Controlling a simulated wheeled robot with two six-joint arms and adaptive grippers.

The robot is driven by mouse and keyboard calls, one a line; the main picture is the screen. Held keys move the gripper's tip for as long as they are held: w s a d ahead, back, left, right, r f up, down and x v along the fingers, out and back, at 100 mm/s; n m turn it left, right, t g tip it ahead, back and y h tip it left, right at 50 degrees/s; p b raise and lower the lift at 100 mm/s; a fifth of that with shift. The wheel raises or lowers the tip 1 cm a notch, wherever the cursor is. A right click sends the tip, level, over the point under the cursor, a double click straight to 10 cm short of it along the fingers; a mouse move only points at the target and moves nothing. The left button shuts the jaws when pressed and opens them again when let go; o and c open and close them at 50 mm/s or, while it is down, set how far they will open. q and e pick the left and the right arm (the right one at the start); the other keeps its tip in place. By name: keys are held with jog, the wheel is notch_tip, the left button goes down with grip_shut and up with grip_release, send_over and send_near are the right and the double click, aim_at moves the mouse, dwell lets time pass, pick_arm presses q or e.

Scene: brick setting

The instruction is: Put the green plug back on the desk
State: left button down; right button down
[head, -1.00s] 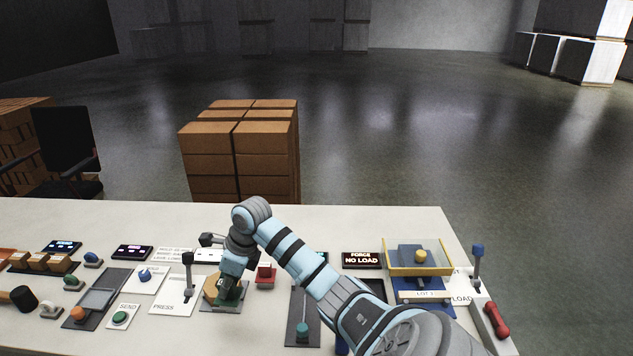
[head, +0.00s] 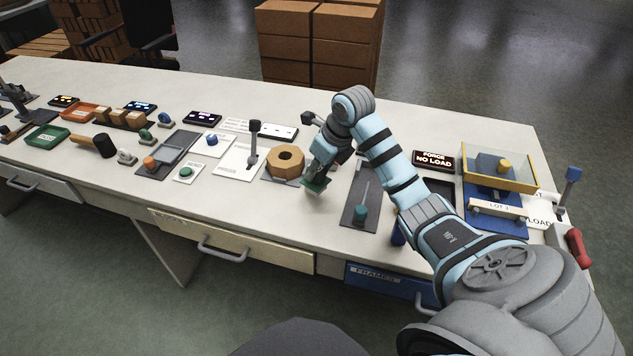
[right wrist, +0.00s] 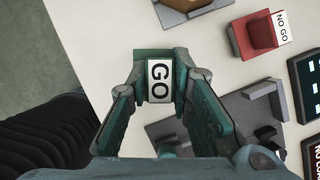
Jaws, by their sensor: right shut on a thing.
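The green plug (right wrist: 159,56) with a white GO label is between the fingertips of my right gripper (right wrist: 158,92) in the right wrist view. In the head view my right gripper (head: 314,178) is shut on the green plug (head: 316,187), low over the front part of the desk (head: 270,214). I cannot tell whether the plug touches the desk top. The wooden hexagonal piece with a hole (head: 286,158) lies to the left, apart from the plug. My left gripper is not in view.
A red NO GO block (right wrist: 258,34) stands beyond the gripper. A grey slotted plate with a green knob (head: 361,212) lies close to the right. A yellow-rimmed tray (head: 515,180) is farther right. Desk in front of the hexagonal piece is bare.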

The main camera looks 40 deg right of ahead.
aim_at(316, 180)
jog(key=shift+f+b, duration=0.3)
jog(key=shift+f, duration=1.65)
jog(key=shift+f, duration=0.1)
jog(key=c, duration=1.4)
grip_release()
jog(key=shift+c, duration=0.2)
jog(key=shift+r, duration=0.25)
jog(key=a+p+v, duration=0.1)
jog(key=p+v, duration=0.1)
jog(key=v, duration=0.9)
jog(key=shift+s+d+r, duration=0.2)
jog(key=shift+d+r, duration=0.2)
jog(key=shift+d, duration=0.05)
